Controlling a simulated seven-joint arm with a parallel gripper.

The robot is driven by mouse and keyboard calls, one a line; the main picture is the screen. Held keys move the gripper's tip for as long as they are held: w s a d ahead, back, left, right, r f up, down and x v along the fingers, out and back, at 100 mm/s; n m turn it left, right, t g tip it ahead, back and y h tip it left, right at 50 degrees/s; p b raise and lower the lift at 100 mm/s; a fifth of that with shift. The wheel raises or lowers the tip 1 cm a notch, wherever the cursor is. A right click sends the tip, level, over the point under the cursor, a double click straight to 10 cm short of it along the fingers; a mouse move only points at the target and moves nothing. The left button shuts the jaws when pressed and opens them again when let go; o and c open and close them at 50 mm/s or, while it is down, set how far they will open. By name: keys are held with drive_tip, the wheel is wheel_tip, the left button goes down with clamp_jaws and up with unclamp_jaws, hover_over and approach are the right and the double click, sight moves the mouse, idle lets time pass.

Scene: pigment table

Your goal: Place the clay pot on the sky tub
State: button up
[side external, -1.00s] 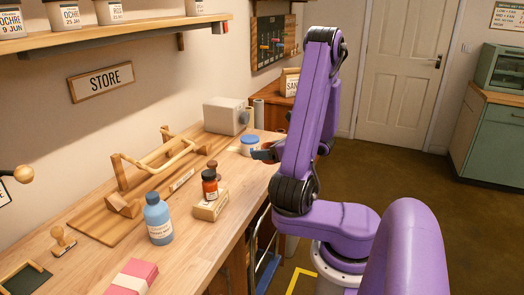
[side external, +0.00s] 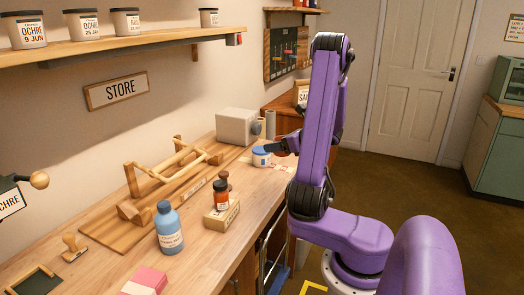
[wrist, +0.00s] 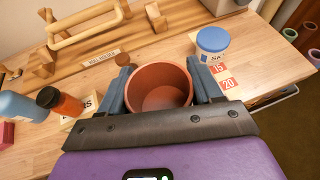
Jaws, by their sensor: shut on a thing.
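The clay pot (wrist: 160,90) is reddish-brown and round, with its open mouth facing the wrist camera. My gripper (wrist: 160,88) is shut on it, one dark finger against each side. In the side external view my gripper (side external: 281,147) is just right of the tub's lid, and the pot is hidden behind my arm. The sky tub (side external: 261,157) is a small white tub with a blue lid, standing upright on the bench. In the wrist view the tub (wrist: 212,45) is beyond the right finger, apart from the pot. Nothing is on its lid.
A wooden roll holder (side external: 145,203) runs along the bench by the wall. An orange bottle (side external: 221,192) stands on a small box, near a blue bottle (side external: 169,230). A grey box (side external: 237,126) stands behind the tub. Numbered tags (wrist: 224,77) lie beside the tub.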

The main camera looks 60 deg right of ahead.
drive_tip(key=w+d+r, duration=0.5)
drive_tip(key=d, duration=0.1)
hover_over(259, 148)
drive_tip(key=f, duration=0.9)
drive_tip(key=shift+s+a, duration=0.2)
drive_tip(key=shift+a, duration=0.1)
drive_tip(key=shift+w+d+f, duration=0.35)
drive_tip(key=shift+d+f, duration=0.05)
drive_tip(key=shift+f, duration=1.7)
drive_tip(key=o, duration=1.2)
drive_tip(key=shift+f, duration=0.15)
drive_tip(key=shift+c, duration=0.2)
